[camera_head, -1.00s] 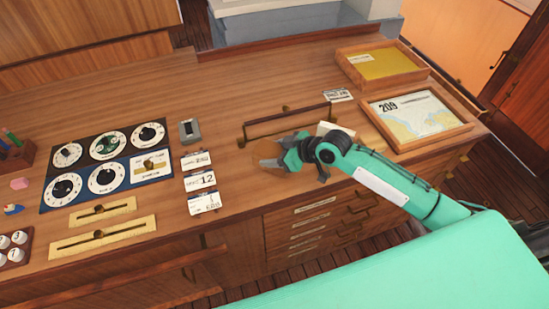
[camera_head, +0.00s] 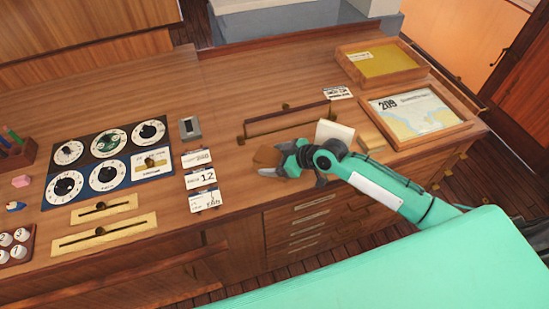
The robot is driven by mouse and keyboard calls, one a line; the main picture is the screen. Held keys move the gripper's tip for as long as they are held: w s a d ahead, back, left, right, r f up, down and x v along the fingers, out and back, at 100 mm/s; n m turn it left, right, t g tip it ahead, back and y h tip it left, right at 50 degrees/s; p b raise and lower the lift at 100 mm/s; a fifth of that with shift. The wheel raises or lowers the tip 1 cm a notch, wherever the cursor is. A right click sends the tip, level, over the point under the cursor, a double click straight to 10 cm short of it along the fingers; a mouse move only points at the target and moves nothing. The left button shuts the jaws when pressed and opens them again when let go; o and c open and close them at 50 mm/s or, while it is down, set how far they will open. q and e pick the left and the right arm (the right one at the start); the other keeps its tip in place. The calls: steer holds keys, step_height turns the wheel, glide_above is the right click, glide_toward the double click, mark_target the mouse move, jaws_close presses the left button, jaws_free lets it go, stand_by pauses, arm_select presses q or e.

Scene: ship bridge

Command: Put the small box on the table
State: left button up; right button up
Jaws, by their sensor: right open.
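A small brown box (camera_head: 266,156) rests on the wooden table (camera_head: 235,130), near the table's front edge. My right gripper (camera_head: 277,160) is open at the box, with one finger in front of it. The gripper's far finger is partly hidden, so I cannot tell whether it touches the box. My right arm comes in from the right. My left gripper is not in view.
A white pad (camera_head: 336,131) lies just behind my right gripper. A framed map (camera_head: 418,113) and a tray with a yellow bottom (camera_head: 381,63) are to the right. A rail (camera_head: 287,119) stands behind the box. A dial panel (camera_head: 107,159) and labels (camera_head: 199,179) are to the left.

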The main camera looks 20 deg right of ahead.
steer(key=shift+r, duration=0.1)
steer(key=b+v, duration=0.3)
steer(key=v, duration=0.9)
stand_by(0.4)
